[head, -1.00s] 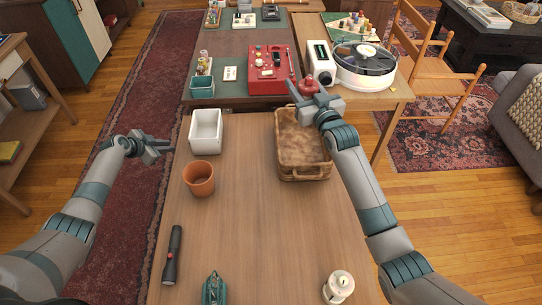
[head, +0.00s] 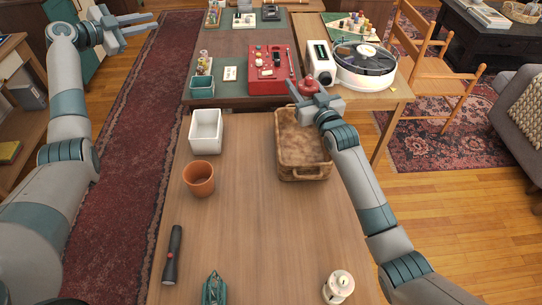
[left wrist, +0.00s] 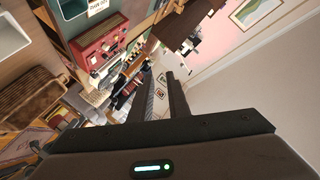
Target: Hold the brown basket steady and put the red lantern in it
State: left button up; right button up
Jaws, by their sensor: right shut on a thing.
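The brown basket (head: 302,172) stands on the right part of the wooden table and looks empty where I can see in. The red lantern (head: 308,86) is at the basket's far end, in my right gripper (head: 306,92). That gripper is shut on it; the gripper and wrist hide part of the lantern and of the basket's far right corner. My left gripper (head: 138,24) is raised at the upper left, well away from the basket, open and empty. Its fingers show apart in the left wrist view (left wrist: 162,95). The basket also shows at that view's left (left wrist: 28,97).
On the table are a white bin (head: 206,131), a terracotta pot (head: 199,179), a flashlight (head: 173,254), a teal lantern (head: 214,289) and a white lantern (head: 338,287). The table's middle is clear. Beyond stand a red case (head: 268,67) and a record player (head: 364,65).

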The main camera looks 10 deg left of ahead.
pick_arm(q)
notch_tip(320, 180, up, 3)
jog(key=d, duration=0.1)
jog(key=m+g+h, duration=0.1)
jog(key=g+h, duration=0.5)
jog(key=g, duration=0.5)
send_near(308, 165)
jog(key=a, duration=0.2)
jog(key=shift+s+d+r, duration=0.1)
jog(key=shift+r, duration=0.35)
jog(key=shift+d, duration=0.15)
jog(key=shift+y, duration=0.3)
jog(key=x, duration=1.1)
jog(key=shift+d+f, duration=0.15)
jog(key=shift+d, duration=0.2)
